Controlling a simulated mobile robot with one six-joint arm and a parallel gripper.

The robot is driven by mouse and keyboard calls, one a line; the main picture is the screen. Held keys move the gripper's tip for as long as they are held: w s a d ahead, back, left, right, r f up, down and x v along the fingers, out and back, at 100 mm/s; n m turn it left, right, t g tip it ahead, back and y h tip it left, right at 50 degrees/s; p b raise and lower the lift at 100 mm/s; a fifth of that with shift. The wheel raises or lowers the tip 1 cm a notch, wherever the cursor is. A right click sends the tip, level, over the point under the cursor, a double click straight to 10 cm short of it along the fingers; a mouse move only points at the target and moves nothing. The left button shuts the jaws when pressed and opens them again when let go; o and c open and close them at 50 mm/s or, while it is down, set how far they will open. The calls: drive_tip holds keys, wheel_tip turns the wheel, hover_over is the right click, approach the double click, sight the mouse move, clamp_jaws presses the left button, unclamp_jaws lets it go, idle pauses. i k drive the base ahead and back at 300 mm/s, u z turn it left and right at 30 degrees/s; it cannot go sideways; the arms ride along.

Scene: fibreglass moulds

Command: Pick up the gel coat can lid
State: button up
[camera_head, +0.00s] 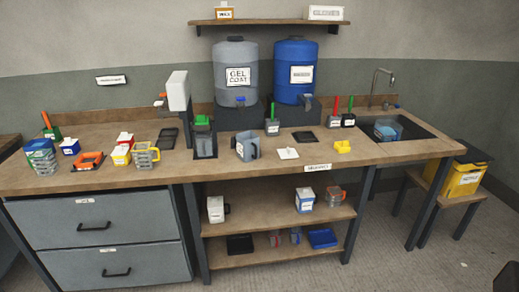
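I cannot tell for sure which thing is the gel coat can lid. A flat white square piece (288,153) with a small knob or mark lies on the workbench front, right of a grey labelled jug (246,147). A flat dark square piece (304,136) lies behind it to the right, and another dark flat piece (168,137) lies on the left half. A large grey drum (236,62) labelled GEL COAT stands on a dark stand at the back. My gripper is not recognisable in this view.
Shelves and drawers (95,228) are below. A yellow box (462,180) stands on a stool at right. A dark shape fills the bottom right corner.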

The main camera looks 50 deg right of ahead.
sight(288, 154)
drive_tip(key=z, duration=0.85)
drive_tip(key=k, duration=0.65)
drive_tip(key=z, duration=0.55)
drive_tip(key=i, duration=0.5)
drive_tip(key=z, duration=0.1)
drive_tip(key=k, duration=0.2)
